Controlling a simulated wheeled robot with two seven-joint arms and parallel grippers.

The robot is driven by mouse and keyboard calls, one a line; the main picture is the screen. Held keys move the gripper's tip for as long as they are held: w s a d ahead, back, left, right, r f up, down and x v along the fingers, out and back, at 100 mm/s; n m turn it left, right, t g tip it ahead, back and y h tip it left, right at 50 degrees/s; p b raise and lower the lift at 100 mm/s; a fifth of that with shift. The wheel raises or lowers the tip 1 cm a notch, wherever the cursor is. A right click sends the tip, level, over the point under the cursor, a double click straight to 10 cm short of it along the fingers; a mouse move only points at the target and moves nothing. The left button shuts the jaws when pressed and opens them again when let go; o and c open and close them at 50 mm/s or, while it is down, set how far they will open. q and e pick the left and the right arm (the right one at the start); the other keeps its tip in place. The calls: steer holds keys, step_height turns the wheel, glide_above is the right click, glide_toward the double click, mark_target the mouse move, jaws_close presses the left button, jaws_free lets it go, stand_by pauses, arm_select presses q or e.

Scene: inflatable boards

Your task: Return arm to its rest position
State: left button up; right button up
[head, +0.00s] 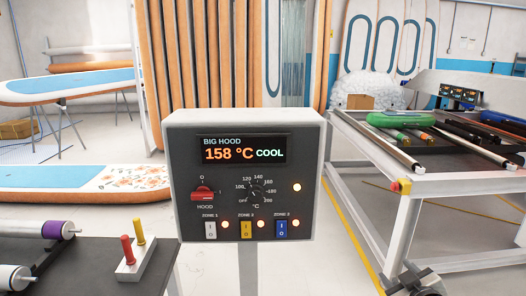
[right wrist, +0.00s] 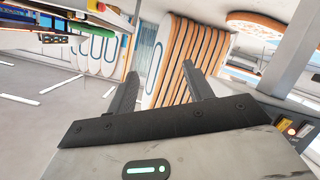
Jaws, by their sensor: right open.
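My right gripper (head: 416,281) shows at the lower right edge of the head view, beside the frame of the right-hand table. In the right wrist view its two dark fingers (right wrist: 160,72) stand apart with nothing between them. It touches nothing that I can see. My left gripper is not in view. The grey control box (head: 247,178) stands in the middle of the head view, and its display (head: 243,149) reads BIG HOOD, 158 °C, COOL. It has a red hood knob (head: 203,192), a temperature dial and three zone switches, with orange lights lit.
The right-hand metal table (head: 400,190) holds a green roll (head: 398,120) and dark tools. At lower left, a dark bench (head: 90,265) carries rollers and a block with red and yellow handles (head: 135,255). Inflatable boards (head: 90,183) lie left. Floor is clear between box and right table.

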steer(key=s+a+f+g+y, duration=0.1)
steer(key=s+a+f, duration=0.3)
steer(key=s, duration=0.5)
steer(key=s+a+f+m+g+y, duration=0.1)
steer(key=s+a+f+g, duration=0.1)
steer(key=s+a+f, duration=0.3)
steer(key=s+a+f+m+g+y, duration=0.1)
steer(key=s+a+f, duration=0.3)
steer(key=s+a, duration=0.6)
steer(key=s, duration=0.3)
steer(key=shift+f+g, duration=0.3)
